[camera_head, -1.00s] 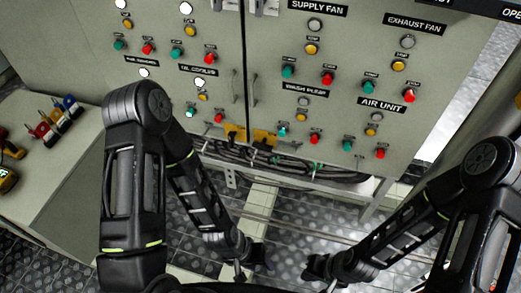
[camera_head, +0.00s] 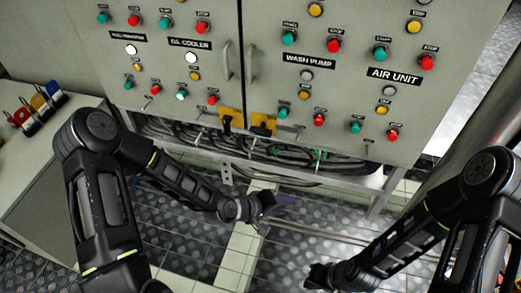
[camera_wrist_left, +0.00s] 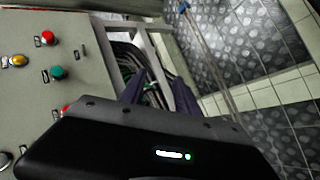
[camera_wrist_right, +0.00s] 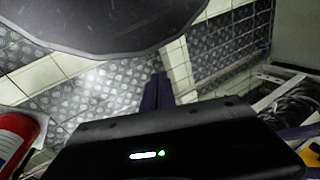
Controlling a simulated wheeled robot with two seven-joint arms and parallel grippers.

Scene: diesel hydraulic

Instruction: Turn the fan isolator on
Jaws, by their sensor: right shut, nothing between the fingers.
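The grey control cabinet (camera_head: 330,105) stands ahead with rows of buttons and lamps. Two yellow plates with dark handles sit at its lower edge, a left switch (camera_head: 230,119) and a right switch (camera_head: 263,124). No readable label marks either as the fan isolator, and their on or off positions are too small to tell. My left gripper (camera_head: 272,203) is below and in front of them, touching nothing; its fingers (camera_wrist_left: 160,92) are apart and empty in the left wrist view. My right gripper (camera_head: 311,281) is low over the floor; its fingers (camera_wrist_right: 157,92) are together and empty.
Cables (camera_head: 290,153) hang under the cabinet behind a metal frame. A side bench (camera_head: 52,125) with coloured padlock-like items (camera_head: 38,108) stands at left. A red cylinder (camera_wrist_right: 18,140) shows near my right wrist. The patterned floor ahead is mostly clear.

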